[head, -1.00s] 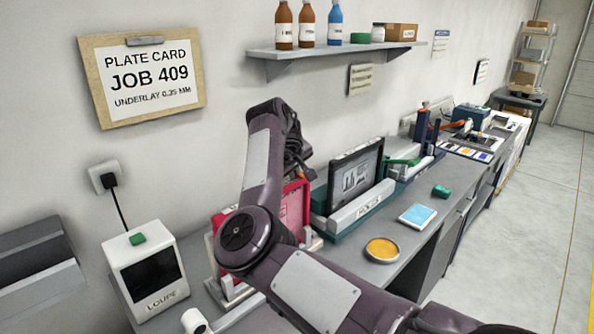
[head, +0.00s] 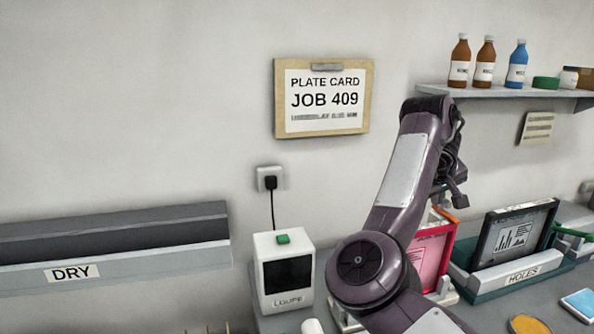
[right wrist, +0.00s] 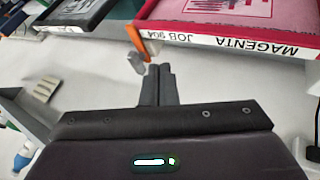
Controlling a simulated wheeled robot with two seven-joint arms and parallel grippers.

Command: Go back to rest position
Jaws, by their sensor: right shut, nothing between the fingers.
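My right arm rises in the middle of the head view, bent up in front of the wall. My right gripper (head: 453,178) is at its far end, partly hidden by my arm link, above and behind the red unit (head: 432,250). In the right wrist view the right gripper (right wrist: 158,72) has its fingers together and empty. There the red frame labelled MAGENTA JOB 904 (right wrist: 215,41) is beyond the fingertips, with an orange piece (right wrist: 138,40) close by. My left gripper does not show.
A LOUPE box (head: 284,272) with a green button stands left of my arm. A DRY rack (head: 120,262) is on the far left. The HOLES unit (head: 510,268) stands on the right, below a shelf (head: 500,90) with bottles. A plate card (head: 322,98) hangs on the wall.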

